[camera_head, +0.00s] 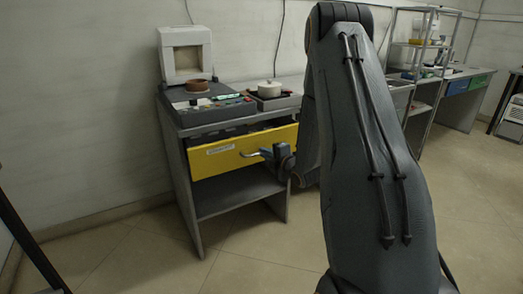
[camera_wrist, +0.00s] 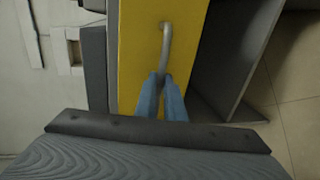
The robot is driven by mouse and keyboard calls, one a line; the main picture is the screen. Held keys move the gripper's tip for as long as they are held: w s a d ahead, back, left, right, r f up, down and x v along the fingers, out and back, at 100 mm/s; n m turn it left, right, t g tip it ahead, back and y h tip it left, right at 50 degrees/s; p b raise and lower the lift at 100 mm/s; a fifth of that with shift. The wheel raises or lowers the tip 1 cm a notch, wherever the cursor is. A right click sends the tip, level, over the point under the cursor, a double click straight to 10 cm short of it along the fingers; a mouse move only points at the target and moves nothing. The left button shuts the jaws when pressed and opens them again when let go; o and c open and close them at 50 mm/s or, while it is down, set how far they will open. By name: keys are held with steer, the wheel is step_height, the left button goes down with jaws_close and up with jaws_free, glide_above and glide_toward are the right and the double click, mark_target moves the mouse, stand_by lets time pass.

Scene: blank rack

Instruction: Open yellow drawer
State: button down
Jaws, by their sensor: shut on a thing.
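The yellow drawer (camera_head: 225,152) is in the grey cabinet under the worktop in the head view. Its front stands a little forward of the cabinet, with a dark gap above it. A white label is on its left part. My gripper (camera_head: 266,153) is at the metal handle (camera_head: 248,154) on the drawer front. In the wrist view, the blue fingers of my gripper (camera_wrist: 161,77) are shut on the handle (camera_wrist: 166,42), whose far end meets the yellow drawer front (camera_wrist: 135,50). The part of the handle between the fingers is hidden.
An open shelf (camera_head: 235,193) lies below the drawer. The floor (camera_head: 150,250) before the cabinet is clear.

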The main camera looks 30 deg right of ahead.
steer(key=f+p+v, duration=0.3)
steer(key=v, duration=1.2)
steer(key=shift+s, duration=0.4)
steer(key=c, duration=1.9)
jaws_free()
steer(key=shift+o, duration=0.2)
steer(key=v, duration=0.7)
steer(key=shift+s, duration=0.4)
